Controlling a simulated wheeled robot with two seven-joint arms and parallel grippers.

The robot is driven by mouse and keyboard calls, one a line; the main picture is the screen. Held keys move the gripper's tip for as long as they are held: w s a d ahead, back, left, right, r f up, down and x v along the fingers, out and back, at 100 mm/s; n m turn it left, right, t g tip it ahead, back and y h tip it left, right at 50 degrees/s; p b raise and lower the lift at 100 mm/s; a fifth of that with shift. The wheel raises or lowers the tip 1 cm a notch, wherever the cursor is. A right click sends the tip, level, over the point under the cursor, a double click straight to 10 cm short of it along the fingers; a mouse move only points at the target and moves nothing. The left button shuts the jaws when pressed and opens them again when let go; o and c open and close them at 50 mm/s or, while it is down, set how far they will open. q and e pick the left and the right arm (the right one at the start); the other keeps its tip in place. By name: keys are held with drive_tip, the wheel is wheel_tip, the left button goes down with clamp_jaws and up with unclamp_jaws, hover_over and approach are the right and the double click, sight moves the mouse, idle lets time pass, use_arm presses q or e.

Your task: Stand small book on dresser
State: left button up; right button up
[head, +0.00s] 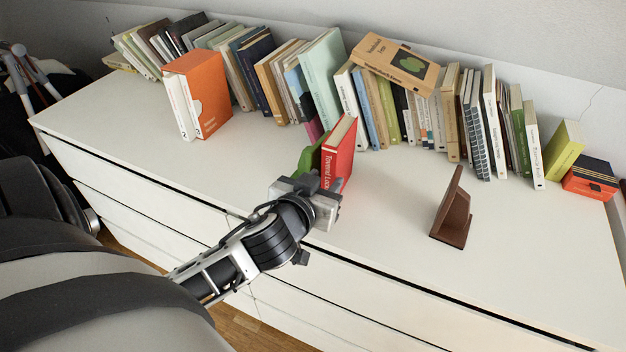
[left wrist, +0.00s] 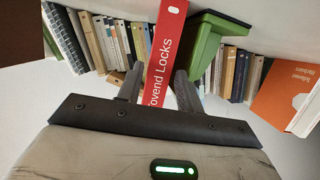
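A small red book (head: 339,152) with white lettering on its spine stands roughly upright, slightly tilted, over the middle of the white dresser top (head: 400,210). My left gripper (head: 325,186) is at its lower front, with its fingers on both sides of the spine. The left wrist view shows the red book (left wrist: 163,60) between the two fingers, which look closed on it. I cannot tell whether its bottom edge touches the dresser. A green object (head: 308,158), perhaps a bookend, is just left of the book, partly hidden. My right gripper is not in view.
A long row of books lines the back wall, with a tan book (head: 395,64) lying on top. An orange box set (head: 205,88) stands at left. A brown wooden bookend (head: 453,208) stands at right, and a red-orange box (head: 590,177) sits far right. The front dresser top is clear.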

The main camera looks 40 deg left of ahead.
use_arm(q)
drive_tip(key=v, duration=0.5)
drive_tip(key=shift+s+r, duration=0.15)
drive_tip(key=shift+s, duration=0.05)
drive_tip(key=s+d+f+m+g+h, duration=0.2)
drive_tip(key=s+d+f+g, duration=0.25)
drive_tip(key=s, duration=0.25)
drive_tip(key=s+d+f+m+g+h, duration=0.2)
drive_tip(key=s+d+f+m+g, duration=0.1)
drive_tip(key=s+f+g, duration=0.35)
drive_tip(key=w+d+f+t+h, duration=0.2)
drive_tip(key=w+d+f+t, duration=0.2)
drive_tip(key=w+d+t, duration=0.1)
drive_tip(key=w+t, duration=0.1)
drive_tip(key=t, duration=0.1)
drive_tip(key=shift+w+d+t+h, duration=0.15)
drive_tip(key=shift+d+t+h, duration=0.15)
drive_tip(key=shift+h, duration=0.1)
